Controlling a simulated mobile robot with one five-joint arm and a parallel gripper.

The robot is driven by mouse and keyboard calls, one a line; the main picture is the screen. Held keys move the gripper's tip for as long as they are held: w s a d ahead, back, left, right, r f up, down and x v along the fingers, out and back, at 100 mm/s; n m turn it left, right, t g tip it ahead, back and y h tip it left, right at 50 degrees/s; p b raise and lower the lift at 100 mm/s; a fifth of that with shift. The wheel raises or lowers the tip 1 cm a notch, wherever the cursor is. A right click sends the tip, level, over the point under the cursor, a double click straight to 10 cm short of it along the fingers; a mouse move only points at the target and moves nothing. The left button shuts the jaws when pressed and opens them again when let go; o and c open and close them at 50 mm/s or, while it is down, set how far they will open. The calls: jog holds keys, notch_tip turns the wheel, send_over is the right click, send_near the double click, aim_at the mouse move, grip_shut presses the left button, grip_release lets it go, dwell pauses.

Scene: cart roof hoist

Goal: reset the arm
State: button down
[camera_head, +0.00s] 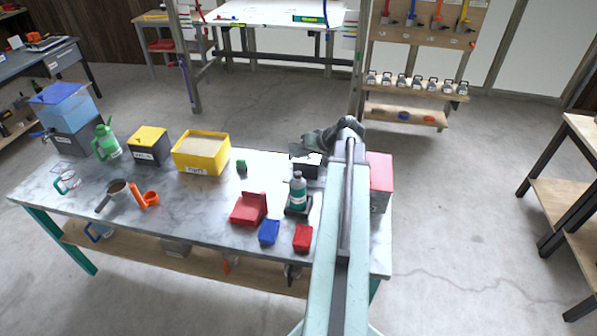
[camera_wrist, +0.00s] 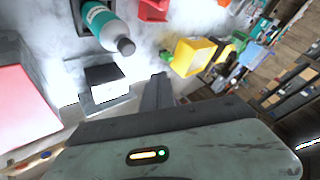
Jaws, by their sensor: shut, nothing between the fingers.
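My arm stretches forward over the right part of the grey worktable (camera_head: 200,215). My gripper (camera_head: 302,150) is at its far end, above the table's back edge, near a dark box with a white front (camera_head: 307,166). In the wrist view the gripper (camera_wrist: 160,80) shows as a dark finger shape, shut and empty. The dark box (camera_wrist: 106,82) lies left of it there. A teal bottle with a grey cap (camera_head: 298,188) stands on a dark base in front of the box; it also shows in the wrist view (camera_wrist: 105,25).
A yellow bin (camera_head: 201,155) stands farther left. Open floor (camera_head: 460,220) lies right of the table.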

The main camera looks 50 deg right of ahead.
jog(key=w+a+f+n+g+y, duration=0.15)
jog(key=w+a, duration=0.35)
jog(key=a, duration=0.5)
jog(key=w+a+f+n+y+b, duration=0.1)
jog(key=w+a+n, duration=0.25)
jog(key=a, duration=0.55)
jog(key=w+a+f+n+g+y, duration=0.1)
jog(key=w+a, duration=0.4)
jog(key=a, duration=0.5)
jog(key=s+a+f+n+g+b, duration=0.1)
jog(key=a+f+n+g, duration=0.1)
jog(key=a, duration=0.7)
jog(key=s+a+f+n+g, duration=0.1)
jog(key=s+a+f+g, duration=0.1)
jog(key=a, duration=0.7)
jog(key=s+a+f+g+h, duration=0.2)
jog(key=s+a+h, duration=0.1)
jog(key=s, duration=0.1)
jog(key=shift+m+g+h, duration=0.35)
jog(key=shift+m+h, duration=0.45)
jog(key=shift+h, duration=0.05)
jog(key=s+d, duration=0.1)
jog(key=d, duration=0.1)
jog(key=s+d, duration=0.2)
jog(key=shift+s, duration=0.1)
